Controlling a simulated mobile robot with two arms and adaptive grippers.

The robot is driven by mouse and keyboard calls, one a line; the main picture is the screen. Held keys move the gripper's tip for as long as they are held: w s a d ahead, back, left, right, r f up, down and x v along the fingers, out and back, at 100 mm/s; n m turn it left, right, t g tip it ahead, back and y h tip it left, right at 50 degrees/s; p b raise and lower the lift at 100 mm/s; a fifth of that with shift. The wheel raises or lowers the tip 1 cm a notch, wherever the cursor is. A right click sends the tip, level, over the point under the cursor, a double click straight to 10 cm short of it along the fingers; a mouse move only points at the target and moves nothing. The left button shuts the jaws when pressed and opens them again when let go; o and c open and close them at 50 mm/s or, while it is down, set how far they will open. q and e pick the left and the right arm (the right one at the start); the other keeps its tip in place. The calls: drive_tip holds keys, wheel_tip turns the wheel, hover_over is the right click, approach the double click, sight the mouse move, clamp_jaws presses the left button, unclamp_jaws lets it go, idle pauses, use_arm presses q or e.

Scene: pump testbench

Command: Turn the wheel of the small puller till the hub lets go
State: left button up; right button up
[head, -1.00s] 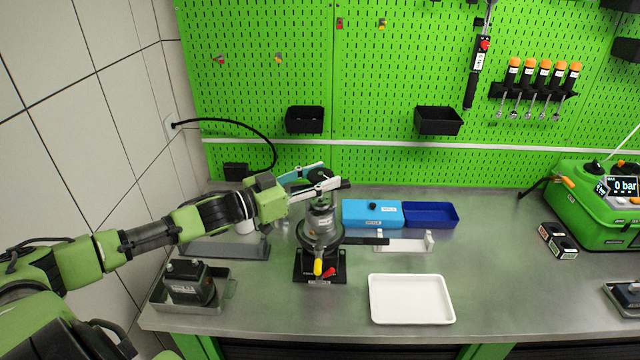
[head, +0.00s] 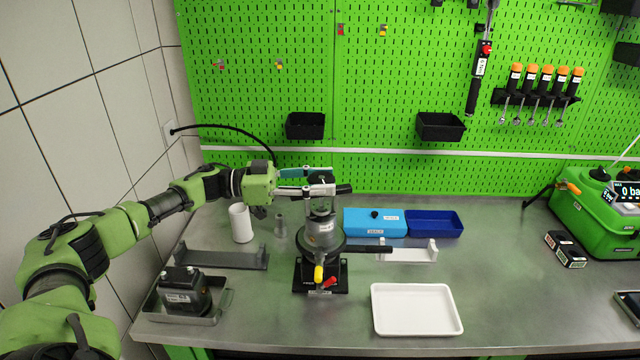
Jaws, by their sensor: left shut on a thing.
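The pump (head: 322,232) stands upright in its black stand on the bench, left of the middle, with a yellow and a red lever at its foot. The small puller with its dark wheel (head: 320,178) sits on top of the pump. My left gripper (head: 328,183) comes in level from the left, and its fingers are around the wheel and shut on it. The fingers hide much of the wheel and the puller, and I cannot see the hub clearly. My right gripper does not show.
A white tray (head: 415,333) lies at front right of the pump. A light blue box (head: 374,229) and dark blue bin (head: 434,212) stand behind. A grey tray (head: 221,303) with a black unit and a white cup (head: 240,223) are at left.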

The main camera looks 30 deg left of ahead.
use_arm(q)
drive_tip(key=shift+s+d+f+m+g, duration=0.1)
drive_tip(key=shift+d+f+m+g, duration=0.2)
drive_tip(key=shift+f+g, duration=0.1)
drive_tip(key=o, duration=1.2)
drive_tip(key=shift+r, duration=0.1)
drive_tip(key=shift+c, duration=0.2)
drive_tip(key=shift+d+r, duration=0.1)
drive_tip(key=shift+r, duration=0.05)
drive_tip(key=shift+s+a, duration=0.1)
drive_tip(key=shift+a, duration=0.45)
drive_tip(key=v, duration=1.1)
drive_tip(key=shift+f, duration=0.25)
